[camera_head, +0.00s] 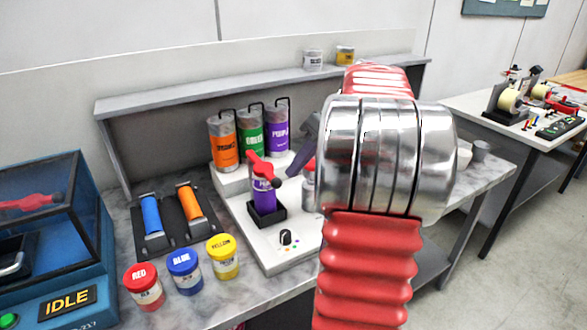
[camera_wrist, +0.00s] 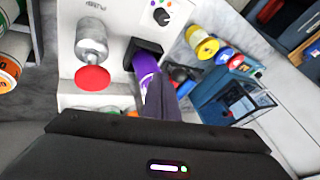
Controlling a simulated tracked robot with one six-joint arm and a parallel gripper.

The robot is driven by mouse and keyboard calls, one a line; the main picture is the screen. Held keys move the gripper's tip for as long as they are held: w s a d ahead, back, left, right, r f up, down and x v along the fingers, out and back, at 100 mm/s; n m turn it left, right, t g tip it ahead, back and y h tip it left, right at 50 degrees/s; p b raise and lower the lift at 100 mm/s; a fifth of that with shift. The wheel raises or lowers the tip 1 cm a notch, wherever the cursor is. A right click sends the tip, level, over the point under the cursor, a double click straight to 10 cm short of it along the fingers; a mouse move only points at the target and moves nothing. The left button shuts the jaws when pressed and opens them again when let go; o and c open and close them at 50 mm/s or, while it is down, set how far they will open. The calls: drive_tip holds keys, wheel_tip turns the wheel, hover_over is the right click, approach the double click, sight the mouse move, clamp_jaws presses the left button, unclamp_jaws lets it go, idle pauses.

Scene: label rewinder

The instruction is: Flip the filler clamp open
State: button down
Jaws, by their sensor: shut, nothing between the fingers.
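The filler clamp (camera_head: 263,167) is a red lever with a dark knob, lying across the top of a purple container (camera_head: 263,197). The container stands in a black holder (camera_head: 267,215) on the white filler base. In the wrist view, the clamp (camera_wrist: 181,73) shows as a bit of red and black, partly hidden behind my finger. The purple container (camera_wrist: 145,66) also shows there. My gripper (camera_head: 304,150) is shut and empty, just right of the clamp; my arm covers much of the area behind it. In the wrist view, the gripper (camera_wrist: 161,92) is close to the clamp; contact is unclear.
Orange, green and purple canisters (camera_head: 251,134) stand behind the clamp. A silver cylinder (camera_wrist: 91,42) with a red cap stands beside the holder. Red, blue and yellow jars (camera_head: 184,270) and a black tray (camera_head: 176,225) are at left, beside a blue machine (camera_head: 70,250).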

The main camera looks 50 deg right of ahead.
drive_tip(key=shift+w+a+f, duration=0.1)
drive_tip(key=shift+a+f, duration=0.05)
drive_tip(key=shift+a, duration=0.65)
